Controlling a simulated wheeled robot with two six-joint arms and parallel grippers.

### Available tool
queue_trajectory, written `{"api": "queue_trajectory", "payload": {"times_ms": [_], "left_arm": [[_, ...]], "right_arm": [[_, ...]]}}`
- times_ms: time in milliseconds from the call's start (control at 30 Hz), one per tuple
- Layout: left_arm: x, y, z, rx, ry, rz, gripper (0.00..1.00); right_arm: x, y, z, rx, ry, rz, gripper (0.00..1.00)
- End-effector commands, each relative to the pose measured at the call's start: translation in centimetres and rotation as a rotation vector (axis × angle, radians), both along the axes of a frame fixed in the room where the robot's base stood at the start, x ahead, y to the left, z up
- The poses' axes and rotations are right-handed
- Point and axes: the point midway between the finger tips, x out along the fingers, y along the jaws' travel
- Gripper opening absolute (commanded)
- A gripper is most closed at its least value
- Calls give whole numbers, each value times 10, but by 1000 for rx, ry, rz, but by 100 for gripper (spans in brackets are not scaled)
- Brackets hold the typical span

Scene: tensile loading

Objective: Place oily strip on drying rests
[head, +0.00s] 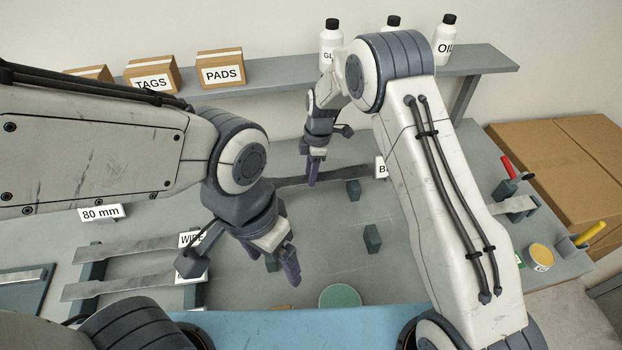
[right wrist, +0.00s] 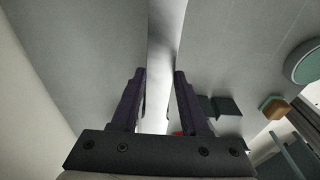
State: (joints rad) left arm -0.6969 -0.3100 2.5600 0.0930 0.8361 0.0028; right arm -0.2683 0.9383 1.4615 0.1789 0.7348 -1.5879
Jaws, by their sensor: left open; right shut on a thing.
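My right gripper (head: 313,172) is shut on a grey metal strip (head: 345,178), which runs left and right from the fingers. In the right wrist view the strip (right wrist: 162,50) runs lengthwise between the two fingers (right wrist: 158,95). I cannot tell whether it has oil on it, or how high it is above the bench. Small dark green blocks, likely the drying rests, stand on the bench: one (head: 353,190) just below the strip in the picture and one (head: 372,240) nearer. My left gripper (head: 287,266) is open and empty above the bench, left of the nearer block.
Two other strips (head: 130,250) lie across dark supports at the left. A green disc (head: 340,297) lies at the front. A shelf (head: 285,75) at the back holds boxes and white bottles. A yellow-topped tin (head: 541,257) and a cardboard box (head: 535,165) are at the right.

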Motion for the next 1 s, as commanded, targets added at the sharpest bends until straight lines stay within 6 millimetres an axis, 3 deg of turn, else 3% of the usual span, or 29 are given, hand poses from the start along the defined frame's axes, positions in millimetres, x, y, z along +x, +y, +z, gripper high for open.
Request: {"api": "queue_trajectory", "payload": {"times_ms": [300,667,700,767,1000], "left_arm": [[0,0,16,0,0,-3,85],[0,0,11,0,0,-2,85],[0,0,11,0,0,-2,85],[0,0,12,0,0,-2,85],[0,0,12,0,0,-2,85]], "right_arm": [[0,0,-35,0,-2,-1,0],[1,0,-40,0,-3,-1,0],[-1,0,-42,0,1,-1,48],[-1,0,-41,0,1,-1,71],[-1,0,-41,0,1,-1,75]]}}
